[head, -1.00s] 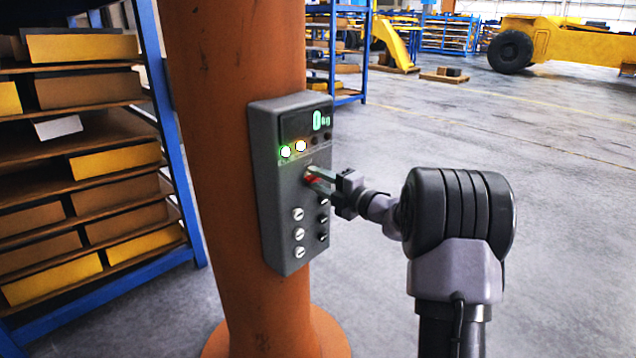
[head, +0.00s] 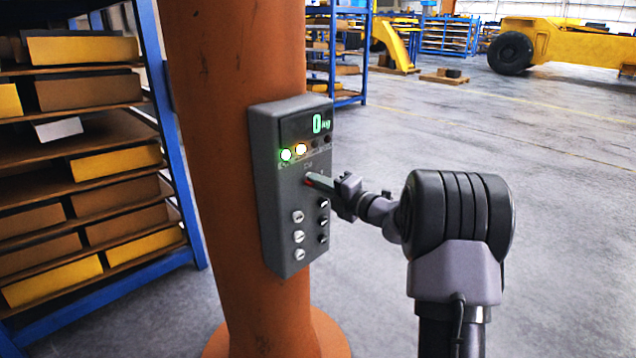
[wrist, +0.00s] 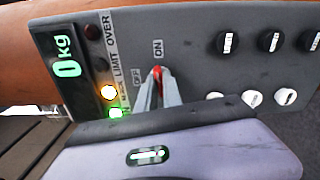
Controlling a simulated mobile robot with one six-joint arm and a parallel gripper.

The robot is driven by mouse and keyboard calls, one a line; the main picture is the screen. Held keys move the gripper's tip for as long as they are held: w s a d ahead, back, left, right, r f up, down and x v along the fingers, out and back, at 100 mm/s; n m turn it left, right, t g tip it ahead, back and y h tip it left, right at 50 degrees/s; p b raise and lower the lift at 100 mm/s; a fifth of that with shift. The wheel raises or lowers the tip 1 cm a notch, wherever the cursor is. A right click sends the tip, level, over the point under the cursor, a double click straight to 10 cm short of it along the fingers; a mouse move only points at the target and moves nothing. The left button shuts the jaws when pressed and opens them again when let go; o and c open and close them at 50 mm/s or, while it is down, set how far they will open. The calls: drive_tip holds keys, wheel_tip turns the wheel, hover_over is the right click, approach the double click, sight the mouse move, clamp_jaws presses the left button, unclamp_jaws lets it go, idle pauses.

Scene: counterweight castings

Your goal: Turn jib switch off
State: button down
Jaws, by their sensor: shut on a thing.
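The jib switch (wrist: 158,71) is a small red-marked part on the grey control box (head: 265,190), beside the printed labels OFF and ON in the wrist view. My gripper (head: 313,182) reaches in from the right, its fingers at the switch. In the wrist view my gripper (wrist: 158,88) is shut on the switch, with red showing at the fingertips. The fingers cover most of the switch, so I cannot tell its exact setting. The red lies close below the ON label in that view.
The box is fixed to an orange column (head: 235,60). Its display (head: 318,122) reads 0 kg; a green lamp (head: 286,155) and a yellow lamp (head: 301,149) are lit. Several white and black knobs (head: 298,237) sit below. A shelf rack (head: 165,120) stands left; floor at right is open.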

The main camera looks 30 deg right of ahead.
drive_tip(key=shift+f+n+b, duration=0.1)
drive_tip(key=shift+n+b, duration=2.95)
drive_tip(key=shift+n, duration=5.15)
drive_tip(key=c, duration=1.5)
unclamp_jaws()
drive_tip(key=shift+s, duration=0.1)
